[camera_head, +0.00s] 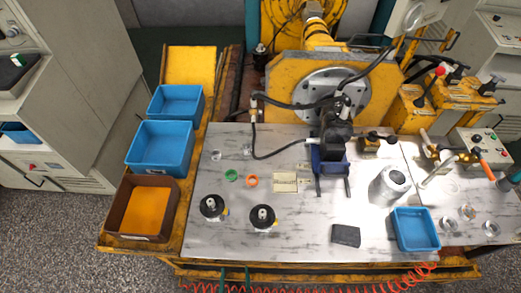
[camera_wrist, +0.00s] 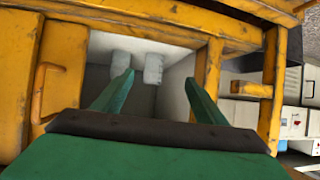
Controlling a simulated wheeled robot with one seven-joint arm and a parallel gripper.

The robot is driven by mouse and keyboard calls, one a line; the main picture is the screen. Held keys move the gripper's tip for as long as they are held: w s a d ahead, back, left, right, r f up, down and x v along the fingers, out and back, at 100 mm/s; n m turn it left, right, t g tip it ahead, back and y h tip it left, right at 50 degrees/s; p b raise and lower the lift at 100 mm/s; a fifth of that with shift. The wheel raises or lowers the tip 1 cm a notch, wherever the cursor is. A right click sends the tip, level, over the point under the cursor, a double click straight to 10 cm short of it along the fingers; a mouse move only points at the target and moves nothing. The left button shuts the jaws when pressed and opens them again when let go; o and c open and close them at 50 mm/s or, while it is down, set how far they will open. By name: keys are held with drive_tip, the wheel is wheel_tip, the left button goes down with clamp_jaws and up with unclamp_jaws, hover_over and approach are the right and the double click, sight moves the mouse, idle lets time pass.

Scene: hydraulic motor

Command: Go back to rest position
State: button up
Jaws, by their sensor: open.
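My gripper (camera_wrist: 159,80) shows in the wrist view with its two green fingers spread apart and nothing between them. The fingers point at an opening in a worn yellow frame (camera_wrist: 207,85). Behind the opening are a pale grey surface and two small whitish shapes (camera_wrist: 153,68) that I cannot identify. Whether the fingertips touch anything is not clear. In the head view, two thin green strips show at the bottom edge, below the table's front; I cannot tell for sure that they are my fingers. My arm is not seen over the tabletop.
The metal worktable (camera_head: 300,235) holds a dark motor assembly (camera_head: 335,135), two black round parts, a metal cylinder (camera_head: 390,185) and a blue bin (camera_head: 415,230). More bins (camera_head: 160,148) stand at left. A coiled red hose (camera_head: 400,279) hangs along the front edge.

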drive_tip(key=s+d+r+t, duration=0.1)
drive_tip(key=s+d+r, duration=0.2)
drive_tip(key=r, duration=0.9)
drive_tip(key=s+d+r+t, duration=0.1)
drive_tip(key=s+d+r, duration=0.2)
drive_tip(key=r, duration=1)
drive_tip(key=s+d+r+m+t+h, duration=0.1)
drive_tip(key=s+d+r, duration=0.2)
drive_tip(key=r, duration=0.9)
drive_tip(key=shift+s+d+r, duration=0.35)
drive_tip(key=shift+d+r, duration=0.05)
drive_tip(key=shift+d, duration=0.25)
